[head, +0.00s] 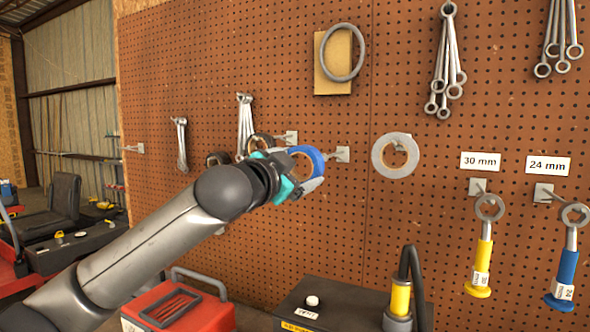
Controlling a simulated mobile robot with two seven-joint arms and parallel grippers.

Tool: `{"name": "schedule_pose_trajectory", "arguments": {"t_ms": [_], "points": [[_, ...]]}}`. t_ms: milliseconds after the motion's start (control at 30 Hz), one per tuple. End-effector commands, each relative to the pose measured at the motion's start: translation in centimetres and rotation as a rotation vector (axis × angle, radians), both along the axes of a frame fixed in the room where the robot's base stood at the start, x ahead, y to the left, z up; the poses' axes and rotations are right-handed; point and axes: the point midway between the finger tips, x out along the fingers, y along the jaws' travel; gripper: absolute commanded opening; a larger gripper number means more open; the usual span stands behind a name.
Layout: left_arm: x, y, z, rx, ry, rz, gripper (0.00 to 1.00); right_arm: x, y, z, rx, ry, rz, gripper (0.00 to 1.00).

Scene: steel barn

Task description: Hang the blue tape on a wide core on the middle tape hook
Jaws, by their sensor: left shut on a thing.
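The blue tape (317,158) is a blue ring with a tan core. My left gripper (298,180) is shut on it and holds it up in front of the pegboard, tilted in this view. A bare-looking hook with a square plate (343,154) is just right of the tape, its peg pointing left toward the tape. I cannot tell whether the peg is inside the ring or only behind it. A grey tape (377,157) hangs to the right. A dark tape (250,142) is by another hook plate (291,137) to the left, partly hidden by my gripper. My right gripper is not in view.
Wrenches (446,65) hang above, and a grey ring (323,55) on a tan card. Yellow-handled (484,262) and blue-handled (567,265) tools hang at right. Below stand a red case (165,305) and a dark box (335,298) with a yellow-and-black tool (400,300).

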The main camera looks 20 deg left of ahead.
Motion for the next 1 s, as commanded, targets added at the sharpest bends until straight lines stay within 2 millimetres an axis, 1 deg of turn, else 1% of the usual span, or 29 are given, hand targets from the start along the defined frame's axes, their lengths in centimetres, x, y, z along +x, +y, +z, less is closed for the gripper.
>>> {"name": "schedule_pose_trajectory", "arguments": {"t_ms": [1000], "points": [[6.0,-1.2,-0.6,0.000,-0.001,-0.001,0.35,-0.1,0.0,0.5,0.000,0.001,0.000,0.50]]}}
